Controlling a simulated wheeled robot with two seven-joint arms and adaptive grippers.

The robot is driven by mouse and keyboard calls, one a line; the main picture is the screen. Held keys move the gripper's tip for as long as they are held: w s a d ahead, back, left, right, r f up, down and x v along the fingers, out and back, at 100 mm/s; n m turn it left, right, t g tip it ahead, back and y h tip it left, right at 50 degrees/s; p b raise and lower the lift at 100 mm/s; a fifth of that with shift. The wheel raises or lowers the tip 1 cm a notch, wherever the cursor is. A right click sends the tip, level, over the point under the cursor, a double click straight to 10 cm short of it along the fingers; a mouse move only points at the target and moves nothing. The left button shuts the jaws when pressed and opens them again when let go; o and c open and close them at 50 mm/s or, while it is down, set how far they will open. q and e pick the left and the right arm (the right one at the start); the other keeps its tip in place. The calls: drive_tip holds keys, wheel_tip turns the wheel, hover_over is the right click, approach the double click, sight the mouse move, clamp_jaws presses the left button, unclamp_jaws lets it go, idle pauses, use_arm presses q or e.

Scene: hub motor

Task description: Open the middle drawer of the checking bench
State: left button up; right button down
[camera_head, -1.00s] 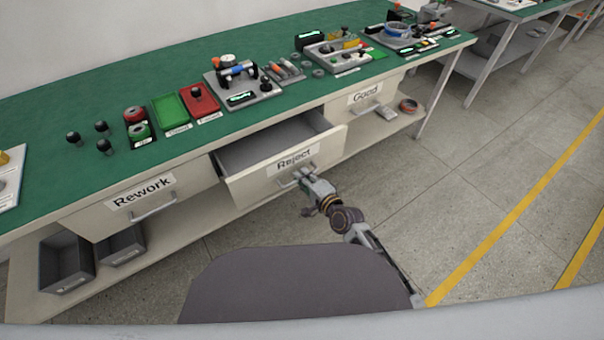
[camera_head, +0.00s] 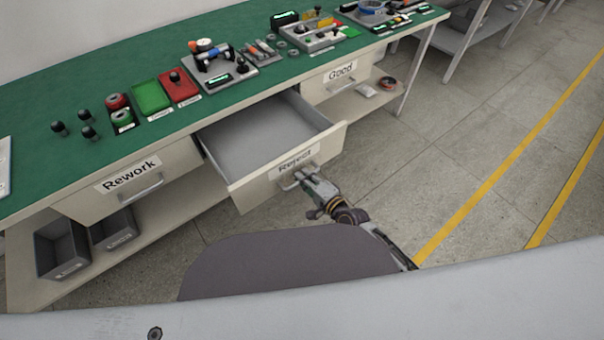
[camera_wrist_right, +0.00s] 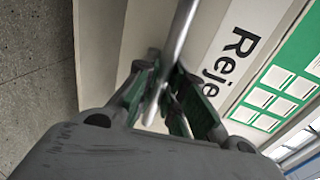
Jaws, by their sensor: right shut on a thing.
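The middle drawer (camera_head: 262,185), labelled "Reject", stands well out of the checking bench (camera_head: 60,200), and its grey inside is empty. My right gripper (camera_head: 303,177) is at the drawer's front and shut on its bar handle. In the right wrist view, the fingers of my right gripper (camera_wrist_right: 165,95) close around the metal handle (camera_wrist_right: 178,40), beside the label of the drawer (camera_wrist_right: 205,30). My left gripper is not in view.
The "Rework" drawer (camera_head: 125,185) on the left and the "Good" drawer (camera_head: 335,78) on the right are closed. Grey bins (camera_head: 62,250) stand on the lower shelf. Fixtures and trays (camera_head: 150,97) cover the green top. Open floor (camera_head: 440,150) lies to the right.

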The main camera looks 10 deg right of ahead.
drive_tip(key=c, duration=1.5)
unclamp_jaws()
drive_tip(key=shift+v, duration=6)
